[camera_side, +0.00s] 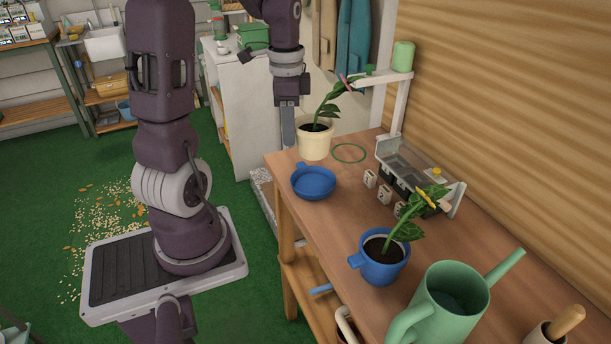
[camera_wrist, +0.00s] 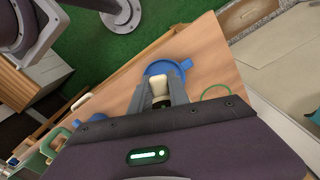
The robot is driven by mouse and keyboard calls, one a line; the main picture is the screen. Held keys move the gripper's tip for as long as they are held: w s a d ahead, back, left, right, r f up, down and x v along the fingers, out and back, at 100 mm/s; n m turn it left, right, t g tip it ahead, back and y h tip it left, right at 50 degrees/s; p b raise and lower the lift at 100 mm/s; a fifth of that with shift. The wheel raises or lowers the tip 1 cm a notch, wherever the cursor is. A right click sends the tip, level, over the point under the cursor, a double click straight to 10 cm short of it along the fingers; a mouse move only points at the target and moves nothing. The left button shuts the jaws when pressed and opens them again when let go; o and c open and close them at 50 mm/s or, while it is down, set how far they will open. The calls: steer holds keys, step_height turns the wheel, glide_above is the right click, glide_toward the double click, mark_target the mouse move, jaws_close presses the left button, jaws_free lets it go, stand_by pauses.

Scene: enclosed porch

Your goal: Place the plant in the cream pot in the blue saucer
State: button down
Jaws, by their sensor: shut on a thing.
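The cream pot (camera_side: 314,145) with a leafy green plant (camera_side: 325,113) is near the far left end of the wooden table in the side view. My gripper (camera_side: 289,128) is shut on it from the left side. In the wrist view the fingers (camera_wrist: 162,88) close on a cream part of the pot (camera_wrist: 160,92). The pot looks upright; I cannot tell whether it touches the table. The blue saucer (camera_side: 314,184) lies flat and empty, nearer the side camera than the pot. In the wrist view the saucer (camera_wrist: 186,64) shows just beyond the fingertips, partly hidden.
A green ring (camera_side: 349,153) lies right of the pot. A clear-lidded tray (camera_side: 405,165) and several small numbered blocks (camera_side: 370,179) are along the wall side. A blue pot (camera_side: 384,266) with another plant and a green watering can (camera_side: 445,300) stand nearer the camera.

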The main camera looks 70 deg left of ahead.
step_height(320, 180, down, 9)
steer(key=shift+d+f, duration=0.1)
steer(key=c, duration=1.3)
jaws_free()
steer(key=shift+f, duration=0.15)
steer(key=shift+o, duration=0.2)
step_height(320, 180, up, 11)
steer(key=shift+w+r, duration=0.1)
steer(key=s+d+r+n+t, duration=0.1)
steer(key=s+d+r+t, duration=0.1)
steer(key=d, duration=0.5)
steer(key=s+d+r+n+t, duration=0.1)
steer(key=s+d+r+n, duration=0.1)
steer(key=d, duration=0.4)
steer(key=s+d+r+n+t, duration=0.1)
steer(key=s+d+r+t, duration=0.1)
steer(key=s+d+r, duration=0.2)
steer(key=s+d, duration=0.1)
steer(key=d, duration=0.2)
steer(key=shift+s+d+t, duration=0.3)
steer(key=shift+d, duration=0.05)
